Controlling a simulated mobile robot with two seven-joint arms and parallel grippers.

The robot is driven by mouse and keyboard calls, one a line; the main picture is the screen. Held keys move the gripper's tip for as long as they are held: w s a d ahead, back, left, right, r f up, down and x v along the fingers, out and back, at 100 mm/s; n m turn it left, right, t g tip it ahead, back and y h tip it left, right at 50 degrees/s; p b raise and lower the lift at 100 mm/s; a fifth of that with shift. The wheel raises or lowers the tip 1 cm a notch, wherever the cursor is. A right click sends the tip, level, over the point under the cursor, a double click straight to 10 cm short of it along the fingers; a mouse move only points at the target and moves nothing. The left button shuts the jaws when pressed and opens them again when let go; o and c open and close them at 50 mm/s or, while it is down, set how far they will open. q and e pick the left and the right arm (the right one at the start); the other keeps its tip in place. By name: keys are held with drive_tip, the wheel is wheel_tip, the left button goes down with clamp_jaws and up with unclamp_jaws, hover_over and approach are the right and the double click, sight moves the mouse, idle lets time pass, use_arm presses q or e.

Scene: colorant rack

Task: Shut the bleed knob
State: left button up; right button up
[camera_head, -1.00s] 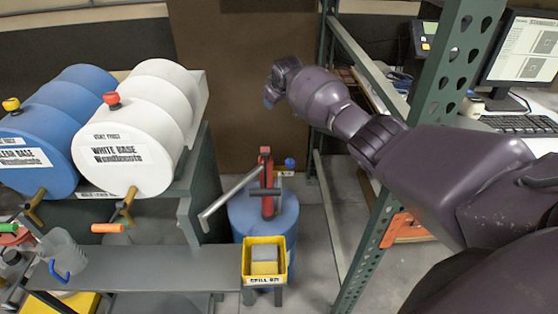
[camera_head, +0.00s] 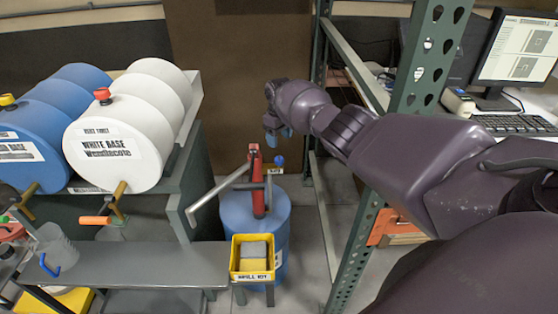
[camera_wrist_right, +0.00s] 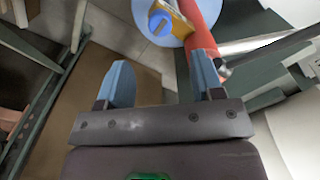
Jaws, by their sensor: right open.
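The bleed knob (camera_head: 280,160) is a small blue knob with a label beside it, next to the red hand pump (camera_head: 257,182) on top of the blue drum (camera_head: 273,215). In the right wrist view the blue knob (camera_wrist_right: 157,20) shows by a yellow part, beyond the fingertips and roughly between them. My right gripper (camera_head: 278,133) is above and apart from the knob, its blue fingers spread and empty; they also show in the wrist view (camera_wrist_right: 160,68). My left gripper is out of view.
The pump's grey metal handle (camera_head: 215,197) reaches left from the pump. A yellow spill kit bin (camera_head: 236,262) stands in front of the drum. A green rack post (camera_head: 365,240) rises on the right. White (camera_head: 115,150) and blue barrels lie at left.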

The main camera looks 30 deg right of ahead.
sight(279, 158)
wheel_tip(279, 158, down, 9)
drive_tip(key=b, duration=0.5)
drive_tip(key=shift+r, duration=0.1)
drive_tip(key=c, duration=0.9)
